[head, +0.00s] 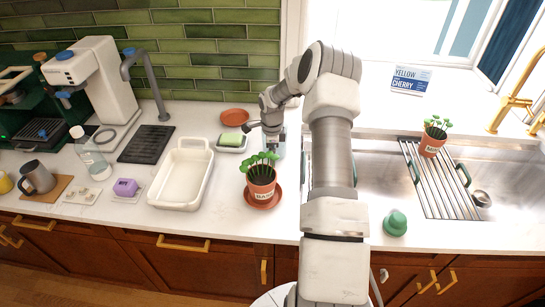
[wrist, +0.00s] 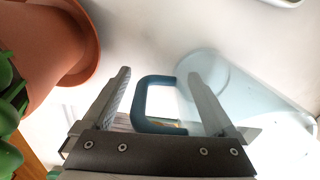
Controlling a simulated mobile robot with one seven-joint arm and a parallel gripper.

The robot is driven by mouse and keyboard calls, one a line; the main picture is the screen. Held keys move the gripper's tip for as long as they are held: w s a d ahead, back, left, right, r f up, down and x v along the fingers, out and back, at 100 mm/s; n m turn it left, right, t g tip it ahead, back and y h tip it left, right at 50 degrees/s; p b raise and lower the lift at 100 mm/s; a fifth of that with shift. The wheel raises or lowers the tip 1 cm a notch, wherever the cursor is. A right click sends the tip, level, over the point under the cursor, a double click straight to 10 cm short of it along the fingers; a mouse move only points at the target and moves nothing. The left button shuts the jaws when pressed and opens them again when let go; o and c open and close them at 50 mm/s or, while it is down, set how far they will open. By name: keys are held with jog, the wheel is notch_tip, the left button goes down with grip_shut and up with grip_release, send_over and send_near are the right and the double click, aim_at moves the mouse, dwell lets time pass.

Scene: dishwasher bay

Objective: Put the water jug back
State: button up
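The water jug is pale, clear blue with a darker blue handle. In the wrist view its body (wrist: 225,80) is on the right and its handle (wrist: 142,100) is between my fingers. My gripper (wrist: 158,76) is open, one finger on each side of the handle, with a gap at least on the left side. In the head view my gripper (head: 270,128) is at the jug (head: 279,148) on the counter, behind the potted plant. My gripper and arm hide part of the jug there.
A potted plant (head: 261,188) on a saucer stands close in front; its pot (wrist: 50,50) shows in the wrist view. A green sponge on a dish (head: 231,144) is left of the jug. A white tub (head: 182,174), black ribbed mat (head: 146,144) and white machine (head: 95,78) are farther left.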

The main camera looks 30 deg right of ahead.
notch_tip(320, 180, up, 11)
jog(key=shift+a+r+b, duration=0.1)
jog(key=shift+r+b, duration=0.05)
jog(key=shift+b, duration=0.45)
jog(key=shift+s+r, duration=0.1)
jog(key=shift+r, duration=0.45)
